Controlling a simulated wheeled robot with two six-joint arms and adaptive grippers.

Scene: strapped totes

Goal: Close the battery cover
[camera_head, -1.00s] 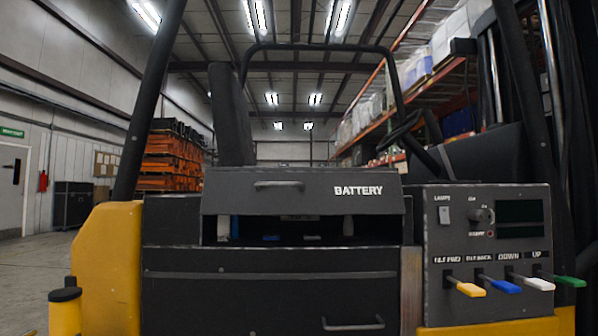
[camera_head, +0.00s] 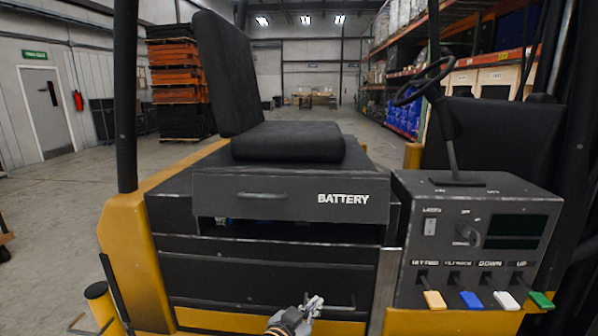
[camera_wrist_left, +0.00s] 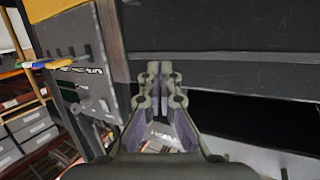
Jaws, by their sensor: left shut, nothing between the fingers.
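The battery cover (camera_head: 290,198) is a dark panel with a handle and white BATTERY lettering, below the seat in the head view. A dark gap shows under its lower edge, so it stands open above the battery compartment (camera_head: 300,231). My left gripper (camera_head: 315,304) is low in the head view, in front of the lower drawer panel near its handle, below and apart from the cover. In the left wrist view its fingers (camera_wrist_left: 160,72) are together and empty, with a black opening (camera_wrist_left: 245,108) to their right. My right gripper is not in view.
A control panel (camera_head: 478,245) with coloured levers stands right of the compartment. The seat (camera_head: 288,143) is above the cover, and a steering wheel (camera_head: 426,81) is at the upper right. A black post (camera_head: 126,100) rises at the left. Open floor lies to the left.

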